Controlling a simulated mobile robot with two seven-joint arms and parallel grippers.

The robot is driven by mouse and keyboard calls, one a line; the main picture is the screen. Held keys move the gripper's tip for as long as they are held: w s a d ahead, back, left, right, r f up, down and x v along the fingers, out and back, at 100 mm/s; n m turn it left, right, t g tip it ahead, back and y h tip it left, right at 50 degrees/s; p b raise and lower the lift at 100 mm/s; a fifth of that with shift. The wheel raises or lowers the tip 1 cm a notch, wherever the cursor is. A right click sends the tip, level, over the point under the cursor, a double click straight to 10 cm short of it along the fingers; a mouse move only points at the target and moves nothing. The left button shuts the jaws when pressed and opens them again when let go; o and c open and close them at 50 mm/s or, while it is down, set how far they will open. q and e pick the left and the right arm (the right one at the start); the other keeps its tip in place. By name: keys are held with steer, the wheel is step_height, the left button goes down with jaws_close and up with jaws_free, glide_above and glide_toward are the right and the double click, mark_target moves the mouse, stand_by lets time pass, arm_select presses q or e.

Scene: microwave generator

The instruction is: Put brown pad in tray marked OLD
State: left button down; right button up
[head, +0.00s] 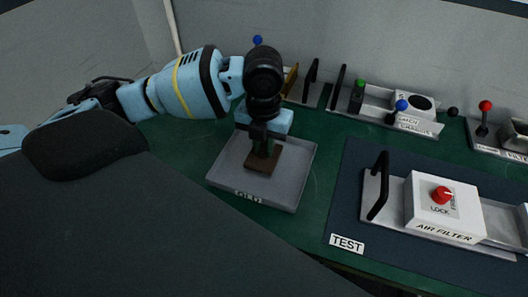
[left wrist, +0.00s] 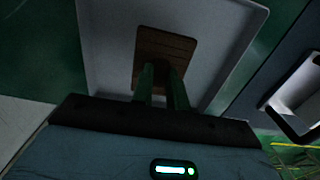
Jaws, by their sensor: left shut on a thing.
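The brown pad (head: 263,161) is a small flat slab inside the outline of the grey tray (head: 222,175). The tray's front label (head: 248,196) seems to read OLD. My left gripper (head: 264,147) points down from above and is shut on the pad. In the left wrist view, the two green fingers (left wrist: 163,82) meet the near part of the pad (left wrist: 166,45), with the tray (left wrist: 105,60) behind it. I cannot tell whether the pad touches the tray floor. My right gripper is not in view.
The AIR FILTER unit (head: 440,207) with a red knob and black handle sits on a dark mat (head: 345,205) labelled TEST (head: 347,244). Modules with handles and coloured knobs (head: 400,115) line the back wall. Green table is bare between tray and mat.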

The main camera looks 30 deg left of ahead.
mark_target(264, 149)
arm_select(q)
steer(key=shift+f, duration=1.45)
steer(key=shift+f, duration=0.15)
steer(key=c, duration=1.4)
jaws_free()
step_height(264, 149, up, 12)
steer(key=shift+d+r+p, duration=0.1)
steer(key=shift+r+p, duration=0.1)
steer(key=shift+p, duration=0.3)
